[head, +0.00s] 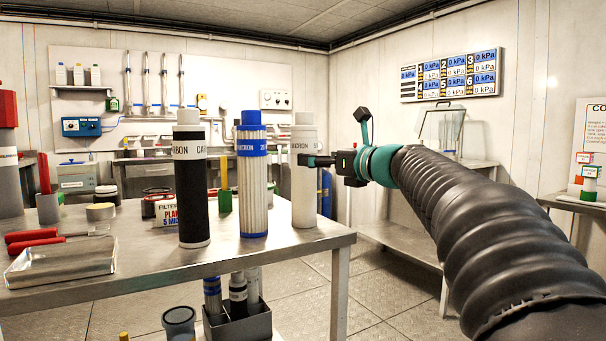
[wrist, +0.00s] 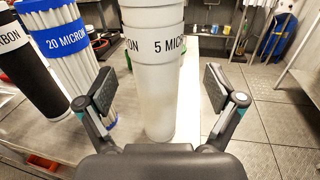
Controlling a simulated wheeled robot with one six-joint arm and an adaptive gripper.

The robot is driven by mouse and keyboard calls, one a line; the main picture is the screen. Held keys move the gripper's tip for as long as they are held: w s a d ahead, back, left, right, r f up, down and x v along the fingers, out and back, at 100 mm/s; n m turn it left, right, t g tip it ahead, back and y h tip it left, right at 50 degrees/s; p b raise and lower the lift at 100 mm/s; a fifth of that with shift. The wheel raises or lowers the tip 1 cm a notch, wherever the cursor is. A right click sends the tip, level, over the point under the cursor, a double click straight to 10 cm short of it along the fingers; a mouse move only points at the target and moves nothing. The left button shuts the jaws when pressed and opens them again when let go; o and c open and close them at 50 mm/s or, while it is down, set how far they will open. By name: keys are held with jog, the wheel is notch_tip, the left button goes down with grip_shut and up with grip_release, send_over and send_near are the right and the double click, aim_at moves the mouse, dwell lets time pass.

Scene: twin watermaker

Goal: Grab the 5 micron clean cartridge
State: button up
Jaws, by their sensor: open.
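The 5 micron cartridge (head: 305,185) is a white upright cylinder at the right end of the metal table in the head view. In the wrist view the cartridge (wrist: 152,75) stands centred between the fingers, with a "5 MICRON" label band. My gripper (wrist: 159,92) is open, one finger on each side, with visible gaps to the cartridge. In the head view my gripper (head: 318,161) reaches in from the right at the cartridge's upper part. The blue-capped 20 micron cartridge (head: 253,185) and the black carbon cartridge (head: 193,195) stand to its left.
The metal table (head: 130,275) also holds a shallow tray (head: 62,262), red-handled tools (head: 35,236) and a small red and white sign (head: 170,212). A grey bin (head: 238,325) with cartridges is below. The floor (head: 375,290) to the right is partly clear.

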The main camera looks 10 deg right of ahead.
jog(key=x, duration=0.5)
jog(key=shift+s+a, duration=0.1)
jog(key=shift+a, duration=0.2)
jog(key=c, duration=1.2)
jog(key=shift+c, duration=0.8)
